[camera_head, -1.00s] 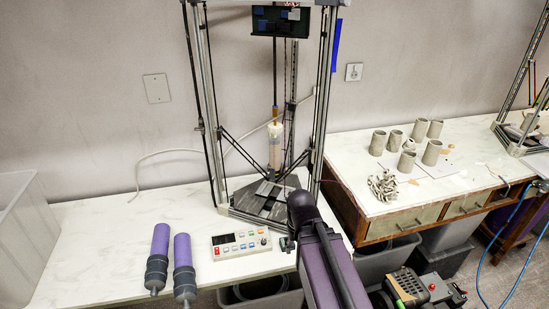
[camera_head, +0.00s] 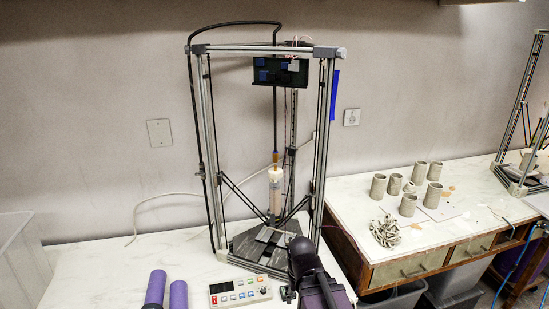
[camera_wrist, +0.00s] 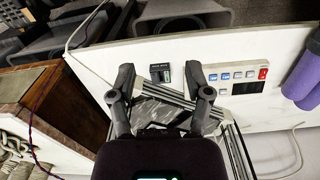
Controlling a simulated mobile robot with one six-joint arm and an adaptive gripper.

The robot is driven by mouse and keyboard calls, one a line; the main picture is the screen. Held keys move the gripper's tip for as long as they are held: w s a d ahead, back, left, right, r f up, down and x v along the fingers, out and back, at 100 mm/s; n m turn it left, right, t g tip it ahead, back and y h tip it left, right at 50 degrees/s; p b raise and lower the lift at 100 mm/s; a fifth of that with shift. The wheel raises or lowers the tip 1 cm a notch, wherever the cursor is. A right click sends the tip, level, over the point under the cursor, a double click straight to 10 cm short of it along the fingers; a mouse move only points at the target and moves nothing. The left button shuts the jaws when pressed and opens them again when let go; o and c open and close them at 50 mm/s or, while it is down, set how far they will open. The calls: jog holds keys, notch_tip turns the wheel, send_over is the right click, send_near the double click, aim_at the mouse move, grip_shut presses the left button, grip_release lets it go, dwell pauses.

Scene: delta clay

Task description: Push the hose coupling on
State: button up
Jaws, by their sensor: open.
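A delta clay printer (camera_head: 205,130) stands on the white table. A black hose (camera_head: 240,24) arches over its top and runs down its middle. A small brass-coloured coupling (camera_head: 275,157) shows at the hose's lower end, above the white and clear clay cylinder (camera_head: 276,185). I cannot tell whether the coupling is seated. In the wrist view my gripper (camera_wrist: 162,96) is open, its two dark fingers apart with nothing held. It is over the printer's base area, well below the coupling; the head view hides the fingertips behind my arm.
A control box (camera_head: 240,292) and two purple cartridges (camera_head: 179,294) (camera_head: 155,287) are on the table's front. The printer's uprights and thin rods surround the cylinder. Clay cups (camera_head: 407,205) stand on the right table. A clear bin (camera_head: 20,255) is at left.

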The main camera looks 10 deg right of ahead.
jog(key=w, duration=0.1)
jog(key=m+t+h+p, duration=0.8)
jog(key=t+h, duration=0.4)
jog(key=t, duration=0.2)
send_near(274, 155)
jog(key=v, duration=0.3)
jog(key=shift+w+d+r, duration=0.15)
jog(key=x, duration=1.3)
jog(key=shift+w+d+f, duration=0.2)
jog(key=shift+w+f, duration=0.05)
jog(key=shift+w, duration=0.05)
